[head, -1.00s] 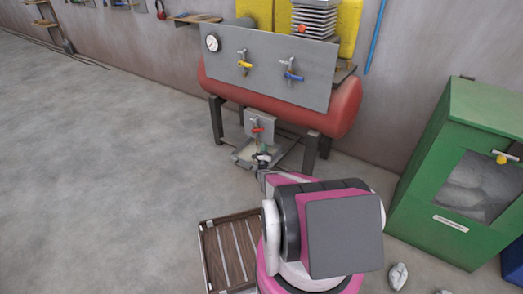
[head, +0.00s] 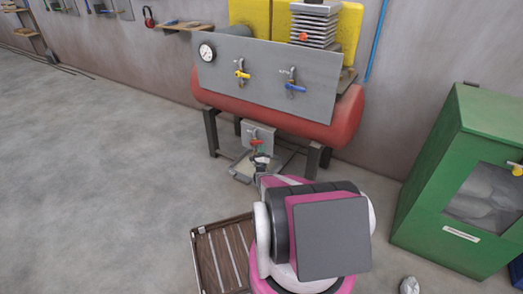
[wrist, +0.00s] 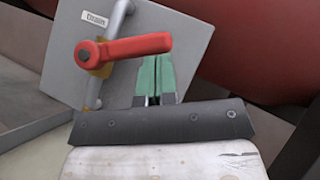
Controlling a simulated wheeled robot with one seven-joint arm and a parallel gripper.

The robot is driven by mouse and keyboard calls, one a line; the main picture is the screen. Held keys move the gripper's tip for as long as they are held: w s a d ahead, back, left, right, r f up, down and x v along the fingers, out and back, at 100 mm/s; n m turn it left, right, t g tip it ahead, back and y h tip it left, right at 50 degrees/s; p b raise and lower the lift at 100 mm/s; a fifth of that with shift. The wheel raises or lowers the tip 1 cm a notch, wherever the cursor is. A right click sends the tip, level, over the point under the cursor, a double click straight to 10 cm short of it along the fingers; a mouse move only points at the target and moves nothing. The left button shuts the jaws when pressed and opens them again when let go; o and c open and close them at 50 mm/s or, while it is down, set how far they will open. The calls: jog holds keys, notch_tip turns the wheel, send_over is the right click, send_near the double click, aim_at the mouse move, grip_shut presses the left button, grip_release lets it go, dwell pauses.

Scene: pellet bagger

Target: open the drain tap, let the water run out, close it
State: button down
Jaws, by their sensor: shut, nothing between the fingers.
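The drain tap has a red lever (wrist: 137,47) on a thin pipe in front of a small grey labelled plate (wrist: 75,50). In the wrist view the lever points right, across the pipe. In the head view the red lever (head: 256,142) sits low under the red tank (head: 345,115). My gripper (wrist: 157,62) is shut and empty, its green fingertips close to the lever's free end; I cannot tell whether they touch. It also shows in the head view (head: 261,159), just below the tap. I see no running water.
A shallow tray (head: 242,168) lies under the tap, between the tank's legs. A grey panel (head: 260,72) above carries a gauge, a yellow-handled tap and a blue-handled tap. A green cabinet (head: 425,200) stands at right and a slatted wooden crate (head: 198,252) in front. Open floor is at left.

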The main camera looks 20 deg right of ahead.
jog(key=shift+r+n+y, duration=0.25)
jog(key=shift+n+y, duration=0.25)
jog(key=shift+n, duration=0.2)
